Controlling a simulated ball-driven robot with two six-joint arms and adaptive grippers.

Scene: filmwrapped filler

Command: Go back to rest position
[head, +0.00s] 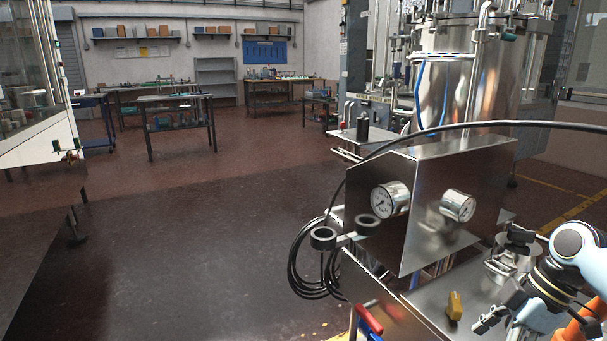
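My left gripper and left arm are not in view.
A steel box with two gauges (391,200) stands on the bench, with black hoses beside it. A small steel pot (505,266) is close to the arm. A large steel tank (470,75) stands behind. Open floor (200,240) lies left.

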